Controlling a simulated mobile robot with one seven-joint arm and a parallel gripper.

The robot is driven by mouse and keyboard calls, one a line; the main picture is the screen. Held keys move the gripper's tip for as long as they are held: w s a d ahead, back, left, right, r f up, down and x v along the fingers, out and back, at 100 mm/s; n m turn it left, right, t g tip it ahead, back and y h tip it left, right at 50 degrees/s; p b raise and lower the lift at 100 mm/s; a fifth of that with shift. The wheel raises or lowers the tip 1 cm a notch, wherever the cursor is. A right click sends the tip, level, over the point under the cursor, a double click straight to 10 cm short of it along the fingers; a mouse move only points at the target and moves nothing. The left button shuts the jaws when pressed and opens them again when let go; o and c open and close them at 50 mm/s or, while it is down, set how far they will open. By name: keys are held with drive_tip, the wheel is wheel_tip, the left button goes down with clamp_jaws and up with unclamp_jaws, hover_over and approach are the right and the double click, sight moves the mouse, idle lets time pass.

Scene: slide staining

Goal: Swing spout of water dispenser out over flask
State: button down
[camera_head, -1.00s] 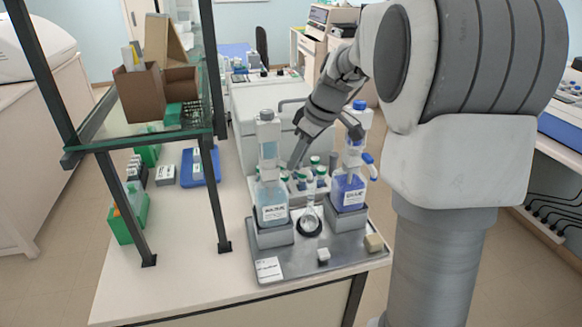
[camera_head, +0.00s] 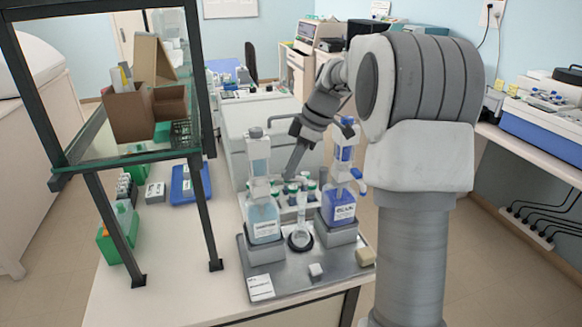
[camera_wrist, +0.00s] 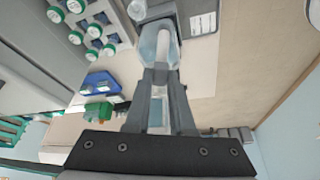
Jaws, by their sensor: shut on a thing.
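The water dispenser (camera_head: 263,219), a clear pale-blue bottle with a grey-capped pump top, stands upright on a grey block at the left of the tray. The flask (camera_head: 300,237), small and clear with a narrow neck, stands in a dark ring to its right. The blue-liquid dispenser (camera_head: 339,207) stands right of the flask. My gripper (camera_head: 291,176) reaches down from behind, just right of the water dispenser. In the wrist view my gripper (camera_wrist: 160,78) is shut at the water dispenser (camera_wrist: 158,42), apparently on its spout; the fingers hide most of the grip.
The grey metal tray (camera_head: 285,289) holds a label card (camera_head: 260,287) and two small blocks at its front. Green-capped bottles (camera_head: 299,187) stand behind the flask. A dark shelf frame (camera_head: 205,210) rises at the left. Bare bench (camera_head: 180,285) lies left of the tray.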

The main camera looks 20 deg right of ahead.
drive_tip(key=c, duration=0.8)
unclamp_jaws()
drive_tip(key=shift+o, duration=0.2)
drive_tip(key=p+v, duration=0.1)
drive_tip(key=v, duration=1.6)
drive_tip(key=shift+r+p, duration=0.25)
drive_tip(key=shift+p, duration=0.05)
